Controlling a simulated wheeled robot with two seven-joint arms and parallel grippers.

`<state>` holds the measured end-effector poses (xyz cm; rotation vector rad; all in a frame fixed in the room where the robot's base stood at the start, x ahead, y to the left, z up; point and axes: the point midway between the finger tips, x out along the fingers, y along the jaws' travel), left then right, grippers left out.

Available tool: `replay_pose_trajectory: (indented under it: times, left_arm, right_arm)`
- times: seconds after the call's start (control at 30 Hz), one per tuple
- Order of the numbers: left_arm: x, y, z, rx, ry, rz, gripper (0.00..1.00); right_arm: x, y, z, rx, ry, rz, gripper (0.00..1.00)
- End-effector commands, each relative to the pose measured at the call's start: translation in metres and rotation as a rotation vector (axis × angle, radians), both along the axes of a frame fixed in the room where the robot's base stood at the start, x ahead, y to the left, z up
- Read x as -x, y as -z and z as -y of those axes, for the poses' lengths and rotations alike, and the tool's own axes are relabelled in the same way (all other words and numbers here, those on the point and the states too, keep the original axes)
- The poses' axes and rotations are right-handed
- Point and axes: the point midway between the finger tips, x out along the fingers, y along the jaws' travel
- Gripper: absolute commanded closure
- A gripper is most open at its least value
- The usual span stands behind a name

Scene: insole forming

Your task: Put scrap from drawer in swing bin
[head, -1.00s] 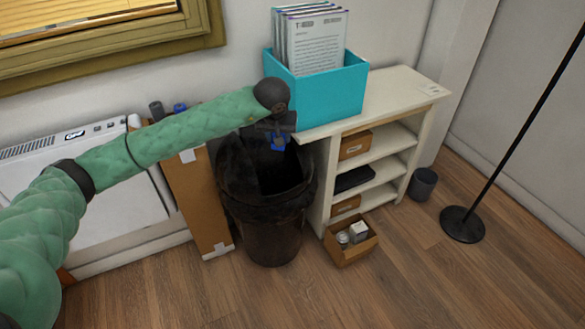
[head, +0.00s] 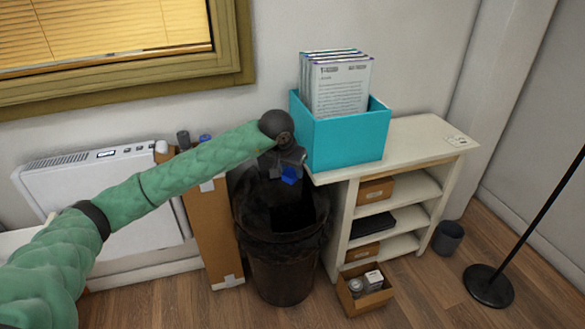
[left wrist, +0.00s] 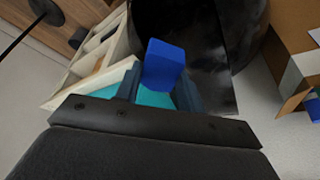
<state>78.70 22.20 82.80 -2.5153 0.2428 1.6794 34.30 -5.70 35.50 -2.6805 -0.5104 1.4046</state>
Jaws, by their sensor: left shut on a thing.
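My left gripper (head: 287,172) is shut on a small blue block (head: 290,176). It holds the block above the dark bin (head: 283,272), near the bin's back rim. The bin's top shows a dark opening in front of the gripper. In the left wrist view the blue block (left wrist: 163,64) sits between the fingertips, with the bin's black, glossy surface (left wrist: 205,50) behind it. My right gripper is not in view.
A white shelf unit (head: 425,140) stands right of the bin and carries a teal file box (head: 345,140) with papers. A cardboard panel (head: 210,235) and a white heater (head: 100,195) are at left. A grey pot (head: 447,238) and a lamp stand (head: 490,287) are at right.

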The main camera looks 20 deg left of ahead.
Motion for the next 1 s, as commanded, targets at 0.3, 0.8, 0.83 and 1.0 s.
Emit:
replay_pose_trajectory:
  times: [0.3,0.8,0.83,1.0]
  left_arm:
    - [0.001,0.029,0.000,0.000,-0.002,-0.002,0.82]
    - [0.001,0.078,0.000,0.002,-0.002,-0.002,0.82]
    - [0.001,0.080,0.000,0.001,-0.003,-0.002,0.82]
    - [0.001,0.097,0.000,0.001,-0.001,-0.003,0.82]
  right_arm:
    - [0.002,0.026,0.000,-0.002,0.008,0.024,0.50]
    - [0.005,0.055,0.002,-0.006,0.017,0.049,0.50]
    - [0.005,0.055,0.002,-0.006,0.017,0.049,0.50]
    - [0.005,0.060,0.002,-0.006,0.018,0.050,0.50]
